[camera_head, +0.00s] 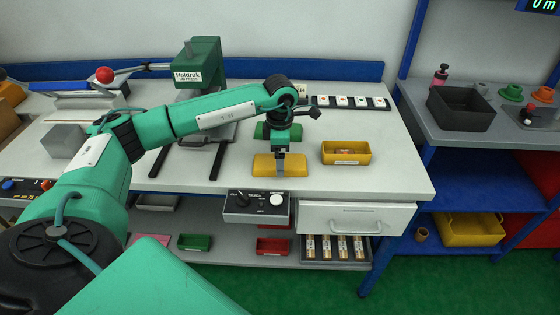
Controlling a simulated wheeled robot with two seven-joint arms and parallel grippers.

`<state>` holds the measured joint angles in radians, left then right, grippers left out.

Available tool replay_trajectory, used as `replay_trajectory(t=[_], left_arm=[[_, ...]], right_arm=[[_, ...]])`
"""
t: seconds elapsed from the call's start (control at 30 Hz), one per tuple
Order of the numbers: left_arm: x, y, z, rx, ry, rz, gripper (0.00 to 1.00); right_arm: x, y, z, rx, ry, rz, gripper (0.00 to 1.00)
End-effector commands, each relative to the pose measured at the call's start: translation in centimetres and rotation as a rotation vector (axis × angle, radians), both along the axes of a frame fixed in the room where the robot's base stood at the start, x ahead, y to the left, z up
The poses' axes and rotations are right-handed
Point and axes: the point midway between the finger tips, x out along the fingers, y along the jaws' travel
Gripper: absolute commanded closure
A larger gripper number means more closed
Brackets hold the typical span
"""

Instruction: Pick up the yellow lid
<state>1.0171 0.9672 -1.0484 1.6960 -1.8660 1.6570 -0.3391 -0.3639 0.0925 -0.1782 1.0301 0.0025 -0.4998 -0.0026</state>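The yellow lid (263,166) lies on the white bench top, a flat rounded piece behind the control box. My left arm comes in from the left. My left gripper (280,168) points down at the middle of the lid, with a grey finger in front of it. I cannot tell whether the fingers are apart or closed on the lid, or whether they touch it. My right gripper is not in view.
A yellow bin (346,158) stands right of the lid. A green object (265,131) lies behind my gripper. A green press (200,62) stands at the back. The control box (257,206) is at the front edge. Bench top at right is clear.

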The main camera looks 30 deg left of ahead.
Motion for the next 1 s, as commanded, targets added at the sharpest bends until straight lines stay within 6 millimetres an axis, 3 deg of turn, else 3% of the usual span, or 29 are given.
replay_trajectory(t=[0.13,0.37,0.4,0.63,1.0], left_arm=[[-0.1,-0.1,-1.5,0.0,0.001,-0.001,0.04],[0.0,0.0,-1.8,0.0,0.0,-0.001,0.04],[0.0,0.0,-1.8,0.0,0.0,-0.001,0.06],[0.0,0.0,-1.8,0.0,0.0,-0.001,0.52],[0.0,0.0,-1.6,0.001,-0.001,-0.001,0.52]], right_arm=[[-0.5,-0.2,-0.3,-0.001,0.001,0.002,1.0],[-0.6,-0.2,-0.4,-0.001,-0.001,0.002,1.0],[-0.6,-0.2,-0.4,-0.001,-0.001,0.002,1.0],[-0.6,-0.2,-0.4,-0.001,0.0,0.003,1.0],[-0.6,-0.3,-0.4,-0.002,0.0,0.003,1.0]])
